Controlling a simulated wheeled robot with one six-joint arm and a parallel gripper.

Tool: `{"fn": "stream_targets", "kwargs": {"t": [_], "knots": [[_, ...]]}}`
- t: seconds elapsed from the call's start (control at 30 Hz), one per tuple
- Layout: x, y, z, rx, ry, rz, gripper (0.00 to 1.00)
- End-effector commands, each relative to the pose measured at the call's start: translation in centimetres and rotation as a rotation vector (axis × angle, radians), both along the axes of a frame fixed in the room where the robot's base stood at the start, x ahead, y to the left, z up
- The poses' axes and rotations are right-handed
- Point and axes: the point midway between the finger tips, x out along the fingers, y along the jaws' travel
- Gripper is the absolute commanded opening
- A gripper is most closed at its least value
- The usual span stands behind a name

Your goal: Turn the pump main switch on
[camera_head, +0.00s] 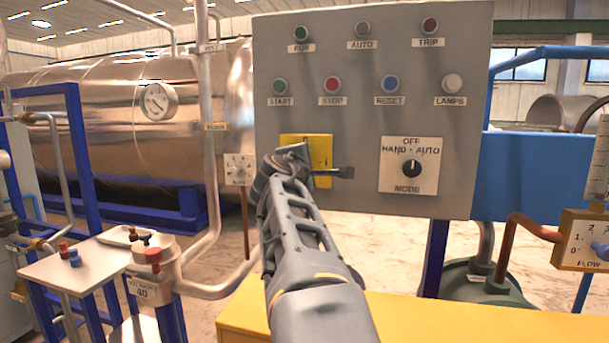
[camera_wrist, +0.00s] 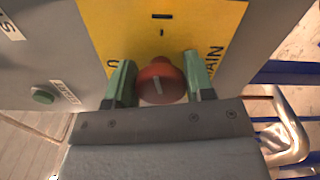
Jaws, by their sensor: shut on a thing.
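The pump main switch is a round red knob (camera_wrist: 160,82) with a pale line on its face, on a yellow plate (camera_wrist: 162,35). In the wrist view part of the lettering MAIN shows beside the right finger. My gripper (camera_wrist: 160,78) has its green fingers on both sides of the knob and is shut on it. In the head view the yellow plate (camera_head: 319,148) is on the grey control panel, and my arm and gripper (camera_head: 300,165) cover its lower part and the knob. The knob's line lies at a slight tilt in the wrist view.
The grey panel (camera_head: 420,110) bears several buttons and lamps. The mode knob (camera_head: 412,168) is right of the plate. The green start button (camera_wrist: 43,96) shows at the left in the wrist view. A small table (camera_head: 90,268) and pipework stand at the left.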

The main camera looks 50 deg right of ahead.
Motion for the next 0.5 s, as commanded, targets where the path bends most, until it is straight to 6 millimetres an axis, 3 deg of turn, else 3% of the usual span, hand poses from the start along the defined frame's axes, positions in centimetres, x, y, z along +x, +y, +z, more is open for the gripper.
{"fn": "stream_targets", "kwargs": {"t": [0.5], "knots": [[0.00, -0.04, -0.24, 0.096, -0.181, -0.001, 0.25]]}}
